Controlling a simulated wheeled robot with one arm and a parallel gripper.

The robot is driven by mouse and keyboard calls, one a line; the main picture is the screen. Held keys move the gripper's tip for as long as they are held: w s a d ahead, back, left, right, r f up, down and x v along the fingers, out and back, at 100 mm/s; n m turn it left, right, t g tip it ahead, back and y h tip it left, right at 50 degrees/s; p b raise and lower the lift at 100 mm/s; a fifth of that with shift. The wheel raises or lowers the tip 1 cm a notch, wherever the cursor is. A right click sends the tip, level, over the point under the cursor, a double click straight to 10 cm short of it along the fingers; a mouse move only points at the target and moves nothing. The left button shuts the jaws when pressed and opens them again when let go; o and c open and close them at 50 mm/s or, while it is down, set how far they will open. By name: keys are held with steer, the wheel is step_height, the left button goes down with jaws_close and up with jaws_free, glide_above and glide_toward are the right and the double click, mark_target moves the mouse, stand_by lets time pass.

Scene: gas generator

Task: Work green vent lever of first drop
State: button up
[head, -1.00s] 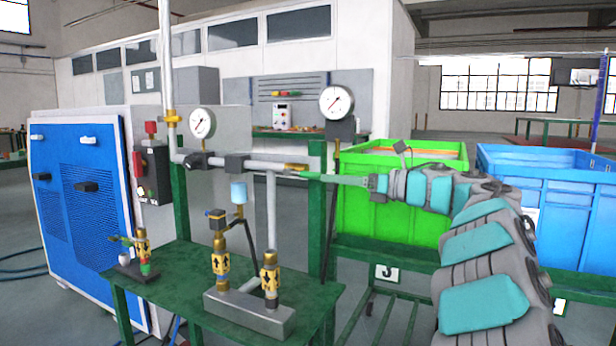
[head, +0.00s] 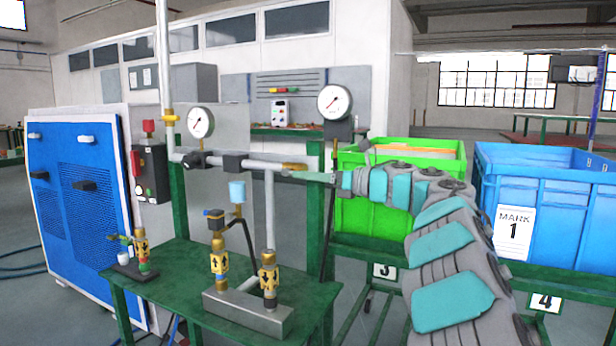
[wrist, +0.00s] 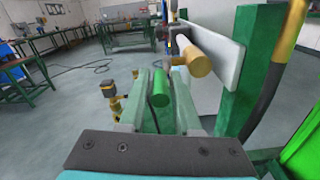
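A green cylindrical lever handle (wrist: 159,90) shows nearly end-on in the wrist view, just left of and below a brass pipe end (wrist: 198,67). My gripper (wrist: 161,77) has its two pale green fingers on either side of the handle, with a visible gap on each side, so it is open around it. In the head view my gripper (head: 310,176) reaches in from the right, just below the pipe's brass end (head: 294,166). There the handle cannot be told apart from the fingers.
A grey pipe (head: 262,164) with gauges runs along the green frame. Brass valves (head: 219,264) stand on the green table (head: 180,290) below. A green bin (head: 375,215) and a blue bin (head: 560,225) stand at the right, behind my arm.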

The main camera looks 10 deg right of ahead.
jaws_close()
stand_by(1.0)
